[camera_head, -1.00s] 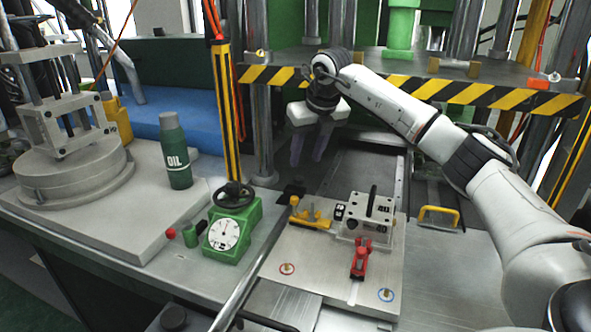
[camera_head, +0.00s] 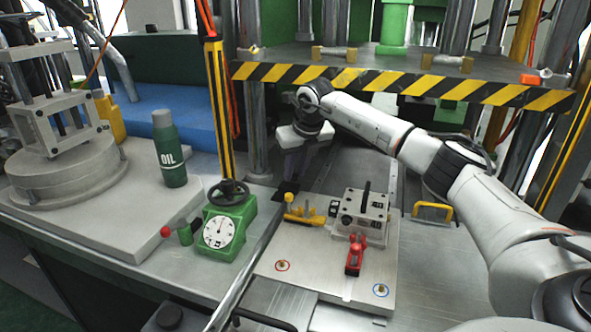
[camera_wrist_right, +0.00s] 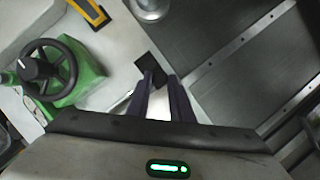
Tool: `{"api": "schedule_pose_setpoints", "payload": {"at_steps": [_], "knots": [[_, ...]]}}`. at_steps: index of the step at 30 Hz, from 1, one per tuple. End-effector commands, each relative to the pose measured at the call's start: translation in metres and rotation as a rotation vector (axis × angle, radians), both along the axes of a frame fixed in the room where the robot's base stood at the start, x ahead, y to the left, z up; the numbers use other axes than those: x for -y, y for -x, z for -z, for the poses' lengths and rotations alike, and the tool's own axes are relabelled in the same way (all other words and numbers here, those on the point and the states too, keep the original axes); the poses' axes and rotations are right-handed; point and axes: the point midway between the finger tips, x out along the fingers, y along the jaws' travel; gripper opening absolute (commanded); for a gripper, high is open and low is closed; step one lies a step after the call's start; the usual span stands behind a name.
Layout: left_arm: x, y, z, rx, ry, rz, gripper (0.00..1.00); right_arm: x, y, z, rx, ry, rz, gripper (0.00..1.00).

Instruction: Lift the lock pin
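A metal mould block (camera_head: 360,213) with a black upright handle sits on a light fixture plate (camera_head: 325,268). A yellow clamp (camera_head: 303,214) with a knob stands at its left, and a red toggle clamp (camera_head: 354,256) in front. I cannot tell for sure which part is the lock pin. My right gripper (camera_head: 289,180) points down behind the yellow clamp, above a small black patch. In the wrist view its fingers (camera_wrist_right: 161,80) are apart and empty. My left gripper is not in view.
A green dial gauge (camera_head: 226,228) with a black handwheel stands left of the plate, beside a red-knobbed lever (camera_head: 166,232). An OIL bottle (camera_head: 170,150) is further left. A striped press beam (camera_head: 400,82) spans behind my right arm. A yellow handle (camera_head: 432,211) lies to the right.

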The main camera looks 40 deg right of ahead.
Motion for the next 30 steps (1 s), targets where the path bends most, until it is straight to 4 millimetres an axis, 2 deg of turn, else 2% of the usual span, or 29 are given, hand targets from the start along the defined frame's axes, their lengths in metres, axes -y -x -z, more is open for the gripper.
{"api": "schedule_pose_setpoints", "payload": {"at_steps": [7, 15, 23, 24, 27, 30], "knots": [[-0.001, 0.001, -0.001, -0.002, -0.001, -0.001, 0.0, 0.0, 0.0, -0.002, 0.0, 0.0, 0.001, 0.0], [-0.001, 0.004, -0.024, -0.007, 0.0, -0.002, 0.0, 0.0, 0.0, -0.029, 0.0, 0.0, 0.001, 0.0], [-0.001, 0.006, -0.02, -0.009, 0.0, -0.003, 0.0, 0.001, -0.001, -0.029, 0.005, 0.0, 0.001, 0.0], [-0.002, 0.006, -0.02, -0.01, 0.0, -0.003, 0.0, 0.001, -0.001, -0.029, 0.006, 0.0, 0.001, 0.22], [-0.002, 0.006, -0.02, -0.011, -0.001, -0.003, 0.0, 0.001, -0.001, -0.029, 0.006, 0.0, 0.001, 0.39], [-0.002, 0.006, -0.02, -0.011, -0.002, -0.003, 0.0, 0.0, -0.001, -0.028, 0.004, 0.0, 0.001, 0.39]]}}
